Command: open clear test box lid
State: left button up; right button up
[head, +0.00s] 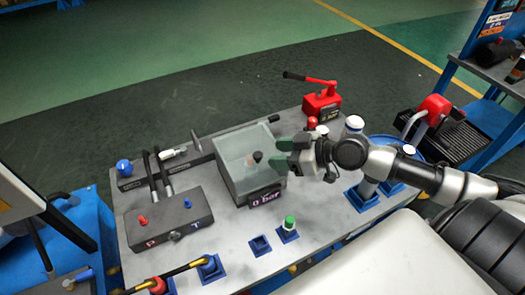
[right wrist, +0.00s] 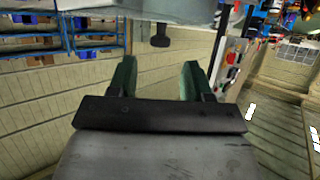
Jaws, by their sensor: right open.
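The clear test box (head: 236,178) stands on the grey bench with its lid looking shut. A dark knob (head: 257,157) sits on the lid; it also shows in the right wrist view (right wrist: 160,36), ahead of the fingers and between their lines. A sign reading "0 bar" (head: 265,197) is on the box's front. My right gripper (head: 279,153) has green fingers and is open and empty, reaching in from the right over the box's right edge. The knob looks just beyond the fingertips, not between them. The fingers also show in the wrist view (right wrist: 158,75). My left gripper is not in view.
A dark block with levers (head: 170,217) stands left of the box on the bench (head: 235,245). A red hand pump (head: 321,103) is behind on the right. A green-capped fitting (head: 289,224) stands in front. A blue rack (head: 480,75) is at the far right.

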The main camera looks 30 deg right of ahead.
aim_at(259, 155)
jog(key=shift+p+x, duration=0.7)
jog(key=shift+x, duration=1.85)
grip_shut()
